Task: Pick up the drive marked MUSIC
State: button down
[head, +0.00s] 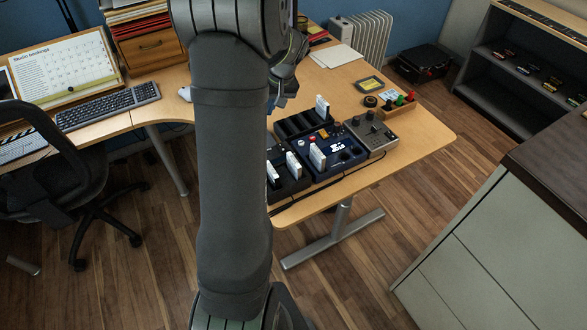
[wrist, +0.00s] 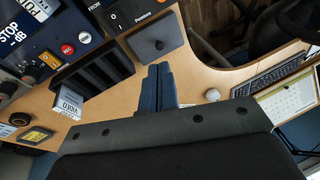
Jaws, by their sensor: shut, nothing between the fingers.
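Several white drives stand upright in the slotted units on the table in the head view: one at the back (head: 322,108), one in the middle (head: 317,156), and two at the left (head: 293,165) (head: 272,172). No label can be read there, so I cannot tell which is marked MUSIC. In the wrist view, a white drive (wrist: 68,104) stands at the end of a black slotted rack (wrist: 95,72); its upside-down label looks like VIDEO. My gripper (wrist: 159,72) is shut and empty, above the table beside the rack. In the head view it is partly hidden behind my arm.
A blue control unit (head: 335,139) and a grey box with knobs (head: 371,134) stand beside the rack. A dark plate with a knob (wrist: 156,37) lies near my fingers. A keyboard (head: 108,105) is on the left desk. The table's front right is clear (head: 425,136).

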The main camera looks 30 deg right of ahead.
dwell(0.3)
jog(key=shift+c, duration=1.2)
grip_release()
jog(key=n+g+h, duration=0.3)
jog(key=n+h, duration=0.4)
jog(key=n, duration=1.3)
send_near(292, 160)
jog(key=x, duration=1.1)
jog(key=shift+d+f, duration=0.1)
jog(key=shift+f, duration=0.05)
